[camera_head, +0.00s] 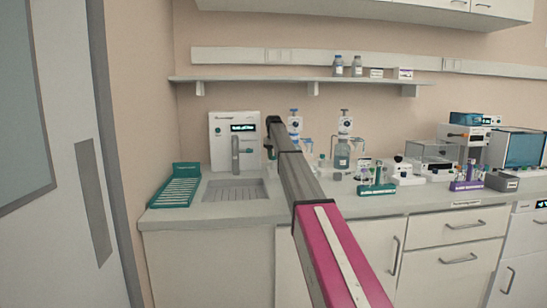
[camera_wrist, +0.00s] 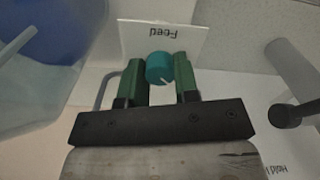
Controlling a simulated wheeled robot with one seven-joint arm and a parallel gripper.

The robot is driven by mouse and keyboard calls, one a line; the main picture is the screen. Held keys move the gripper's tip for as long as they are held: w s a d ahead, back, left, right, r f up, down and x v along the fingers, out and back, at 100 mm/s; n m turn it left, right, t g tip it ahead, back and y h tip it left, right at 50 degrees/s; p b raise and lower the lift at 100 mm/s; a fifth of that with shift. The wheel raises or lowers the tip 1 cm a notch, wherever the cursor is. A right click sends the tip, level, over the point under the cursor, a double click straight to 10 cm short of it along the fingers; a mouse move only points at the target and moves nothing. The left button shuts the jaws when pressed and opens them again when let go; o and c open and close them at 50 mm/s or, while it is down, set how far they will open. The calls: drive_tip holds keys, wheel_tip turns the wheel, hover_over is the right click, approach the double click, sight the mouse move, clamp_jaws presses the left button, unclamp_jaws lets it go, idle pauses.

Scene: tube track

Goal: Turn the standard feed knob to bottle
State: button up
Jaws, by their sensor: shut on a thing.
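The feed knob (camera_wrist: 159,66) is a small teal cylinder in the wrist view, with a short white pointer line on its face that slants toward the lower right of the picture. A white plate (camera_wrist: 185,36) behind it reads "Feed" upside down. My gripper (camera_wrist: 160,75) has its two green fingers on either side of the knob, closed on it. In the head view my gripper (camera_head: 270,150) is at the back of the counter, just right of the white wall unit. The knob and the plate's markings cannot be made out there.
A white dispenser unit (camera_head: 235,142) stands behind a sink grate (camera_head: 236,190). Bottle stands (camera_head: 344,125) and a teal rack (camera_head: 376,190) are to the right of my arm. In the wrist view a blue translucent vessel (camera_wrist: 50,35) is close on the left and a grey cylinder (camera_wrist: 292,65) on the right.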

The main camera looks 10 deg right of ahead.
drive_tip(key=o, duration=0.9)
drive_tip(key=shift+r, duration=0.15)
wheel_tip(320, 180, up, 11)
drive_tip(key=shift+f, duration=0.2)
